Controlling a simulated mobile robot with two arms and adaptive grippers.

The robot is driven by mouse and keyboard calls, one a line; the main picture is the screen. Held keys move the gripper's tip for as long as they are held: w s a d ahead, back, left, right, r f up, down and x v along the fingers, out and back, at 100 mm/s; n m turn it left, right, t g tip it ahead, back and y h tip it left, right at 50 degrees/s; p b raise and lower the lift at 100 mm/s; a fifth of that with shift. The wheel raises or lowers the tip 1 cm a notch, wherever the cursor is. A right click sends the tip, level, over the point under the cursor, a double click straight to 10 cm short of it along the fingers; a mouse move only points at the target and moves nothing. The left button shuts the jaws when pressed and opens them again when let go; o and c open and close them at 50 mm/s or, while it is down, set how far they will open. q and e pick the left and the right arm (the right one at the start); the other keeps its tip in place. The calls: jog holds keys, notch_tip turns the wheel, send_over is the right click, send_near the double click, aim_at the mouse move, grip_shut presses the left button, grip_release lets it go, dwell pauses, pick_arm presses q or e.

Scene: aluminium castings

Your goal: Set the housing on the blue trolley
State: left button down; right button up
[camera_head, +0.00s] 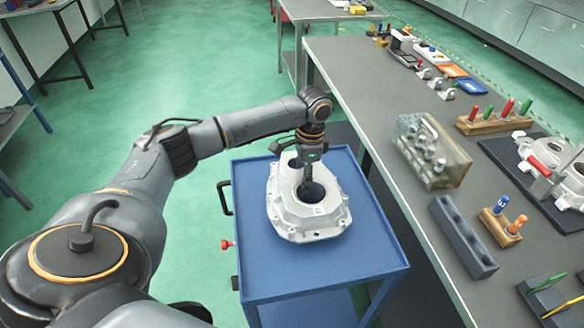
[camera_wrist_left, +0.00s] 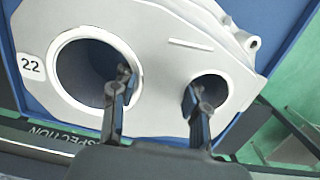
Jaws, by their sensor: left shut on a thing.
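The housing (camera_head: 318,222) is a pale grey aluminium casting with two round bores, over the top of the blue trolley (camera_head: 262,284). In the left wrist view the housing (camera_wrist_left: 160,55) shows a label "22" beside the larger bore. My left gripper (camera_head: 305,186) comes down on it from above. In the left wrist view its fingers (camera_wrist_left: 158,100) reach into the two bores, one in each, and are shut on the wall between them. The underside of the housing is hidden, so I cannot tell whether it touches the trolley top. My right gripper is not in view.
A long grey workbench (camera_head: 352,85) runs close along the trolley's right side. It carries a clear box (camera_head: 432,150), a dark block with holes (camera_head: 463,236), wooden tool holders (camera_head: 494,121) and another casting (camera_head: 555,165). Green floor (camera_head: 190,60) is open behind and left.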

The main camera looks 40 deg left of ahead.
pick_arm(q)
jog(key=shift+w+d+f, duration=0.2)
jog(key=shift+w, duration=0.15)
jog(key=shift+f+p, duration=0.35)
jog(key=shift+f, duration=1.3)
jog(key=c, duration=0.7)
grip_release()
jog(key=shift+s, duration=0.1)
jog(key=r, duration=0.4)
jog(key=r+b, duration=0.1)
jog(key=r, duration=0.3)
jog(key=w+r, duration=0.1)
jog(key=r, duration=0.3)
jog(key=shift+d, duration=0.35)
